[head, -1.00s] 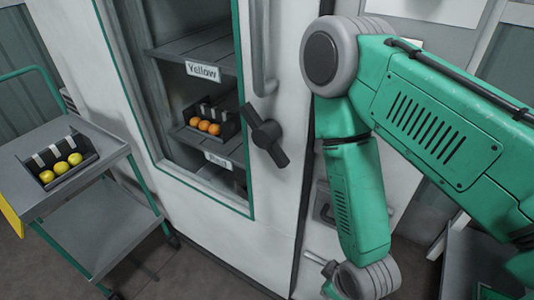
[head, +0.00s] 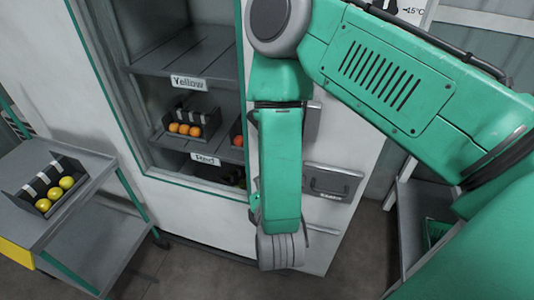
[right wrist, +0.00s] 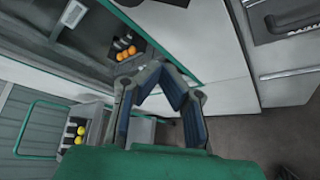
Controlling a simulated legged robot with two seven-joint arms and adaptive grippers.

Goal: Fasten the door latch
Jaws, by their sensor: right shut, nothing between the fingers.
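The cabinet door (head: 205,220) stands upright in the head view, with a green-edged window onto the shelves. Its white panel and green edge also show in the right wrist view (right wrist: 215,50). The dark door latch is hidden behind my right arm in the head view, and I cannot make it out in the right wrist view. My right gripper (right wrist: 160,70) is shut and empty, its fingertips together in front of the door's lower part. In the head view its fingers are hidden behind my forearm and wrist. My left gripper is not in view.
A trolley (head: 75,185) at left carries a black tray (head: 18,190) of yellow tomatoes. Inside, orange tomatoes (head: 185,129) sit on a shelf between the Yellow (head: 190,82) and Red (head: 205,159) labels. Floor is clear below.

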